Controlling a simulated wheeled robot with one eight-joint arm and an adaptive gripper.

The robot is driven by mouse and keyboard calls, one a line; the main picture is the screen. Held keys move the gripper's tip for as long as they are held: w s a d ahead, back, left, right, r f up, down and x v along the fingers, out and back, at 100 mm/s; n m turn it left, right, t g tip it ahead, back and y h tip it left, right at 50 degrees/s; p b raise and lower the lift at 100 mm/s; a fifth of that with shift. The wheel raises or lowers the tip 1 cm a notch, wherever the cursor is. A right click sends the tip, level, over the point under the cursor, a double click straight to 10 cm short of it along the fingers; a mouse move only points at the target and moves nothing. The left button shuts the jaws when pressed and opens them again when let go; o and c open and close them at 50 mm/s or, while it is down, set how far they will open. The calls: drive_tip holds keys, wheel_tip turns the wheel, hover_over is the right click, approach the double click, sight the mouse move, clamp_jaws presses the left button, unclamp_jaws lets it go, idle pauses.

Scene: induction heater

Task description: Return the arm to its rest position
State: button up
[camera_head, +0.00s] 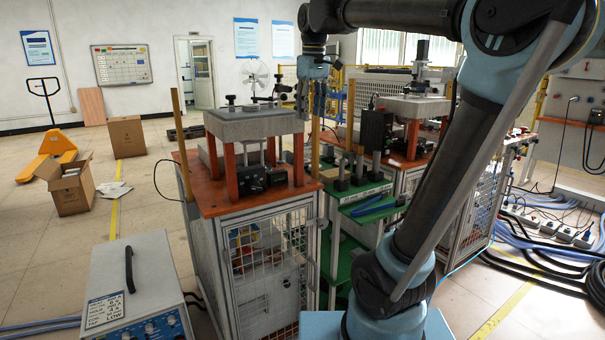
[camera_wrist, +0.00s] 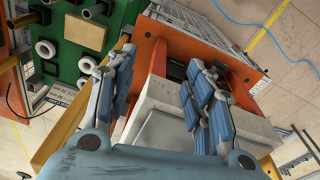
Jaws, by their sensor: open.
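My arm is raised and bent over the work area in the head view. My gripper (camera_head: 312,98) hangs at the arm's far end, beside the right edge of the stone-topped stand on the near workstation. In the wrist view my gripper (camera_wrist: 160,105) shows two blue-padded fingers spread apart with nothing between them. Below the fingers lie the orange top (camera_wrist: 150,65) of the workstation and the pale slab (camera_wrist: 158,125). The gripper looks apart from them, though the exact gap is hard to tell.
The caged workstation (camera_head: 265,250) stands beside a green rack (camera_head: 355,205) holding several cylinders. A second workstation (camera_head: 405,165) is behind. A grey power unit (camera_head: 135,285) stands front left. Cables (camera_head: 560,255) cover the floor at right.

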drive_tip(key=s+d+f+m, duration=0.2)
drive_tip(key=s+d+f, duration=0.3)
drive_tip(key=f, duration=0.6)
drive_tip(key=s+d+f+m, duration=0.3)
drive_tip(key=s+d+f, duration=0.3)
drive_tip(key=f, duration=0.6)
drive_tip(key=s+d+f+m+t, duration=0.1)
drive_tip(key=s+d+f+m, duration=0.2)
drive_tip(key=s+d+f, duration=0.2)
drive_tip(key=s+f, duration=0.3)
drive_tip(key=f, duration=0.4)
drive_tip(key=shift+s+d, duration=0.25)
drive_tip(key=shift+s, duration=0.15)
drive_tip(key=shift+f, duration=0.1)
drive_tip(key=shift+w+f, duration=0.2)
drive_tip(key=shift+w, duration=0.3)
